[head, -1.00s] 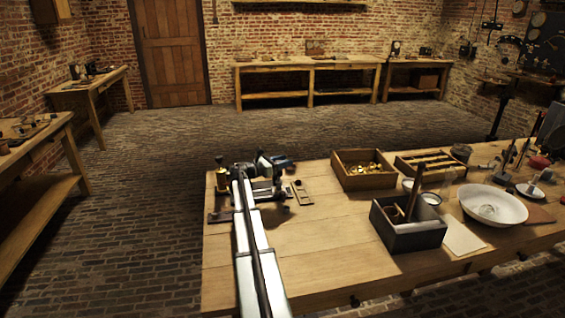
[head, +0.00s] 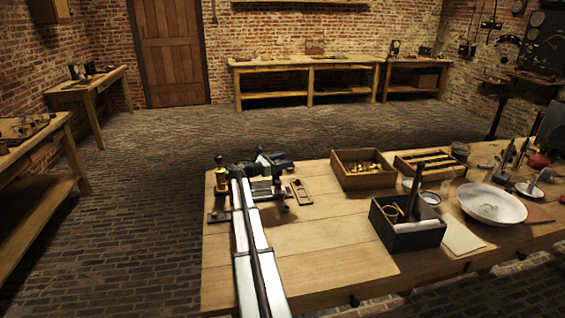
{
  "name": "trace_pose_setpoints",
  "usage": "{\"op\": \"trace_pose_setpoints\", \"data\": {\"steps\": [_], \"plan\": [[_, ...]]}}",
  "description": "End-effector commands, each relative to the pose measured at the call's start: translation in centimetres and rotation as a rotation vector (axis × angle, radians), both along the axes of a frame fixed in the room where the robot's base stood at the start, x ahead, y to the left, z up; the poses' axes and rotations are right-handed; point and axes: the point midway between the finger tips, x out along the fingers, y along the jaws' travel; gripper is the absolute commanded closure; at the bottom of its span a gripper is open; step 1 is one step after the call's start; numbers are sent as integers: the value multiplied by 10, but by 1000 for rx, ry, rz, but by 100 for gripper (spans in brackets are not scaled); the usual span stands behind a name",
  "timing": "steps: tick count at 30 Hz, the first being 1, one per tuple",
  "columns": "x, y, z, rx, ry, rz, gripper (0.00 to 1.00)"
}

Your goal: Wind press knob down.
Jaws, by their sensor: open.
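The press (head: 268,190), a small dark metal frame on a wooden base, stands at the far left corner of the near workbench. A brass upright piece (head: 222,181) shows at its left side. My arm reaches over the bench from the front and covers much of the press. My gripper (head: 262,163) is at the top of the press, small and dark, and open. The press knob cannot be made out; it is hidden by the arm and gripper or too small to tell. Whether the fingers touch it cannot be told.
A small wooden plate (head: 300,192) lies right of the press. Further right are a wooden box of brass parts (head: 345,180), a slotted wooden tray (head: 405,168), a dark grey box (head: 418,241) holding a stick, and a white basin (head: 480,212). The bench front middle is clear.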

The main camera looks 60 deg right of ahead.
Motion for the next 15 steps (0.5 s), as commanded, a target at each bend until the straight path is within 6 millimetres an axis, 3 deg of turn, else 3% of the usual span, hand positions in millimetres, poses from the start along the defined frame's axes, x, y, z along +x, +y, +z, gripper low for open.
{"op": "trace_pose_setpoints", "data": {"steps": [8,15], "plan": [[5,9,0,0,0,1,37],[24,45,0,0,0,2,37]]}}
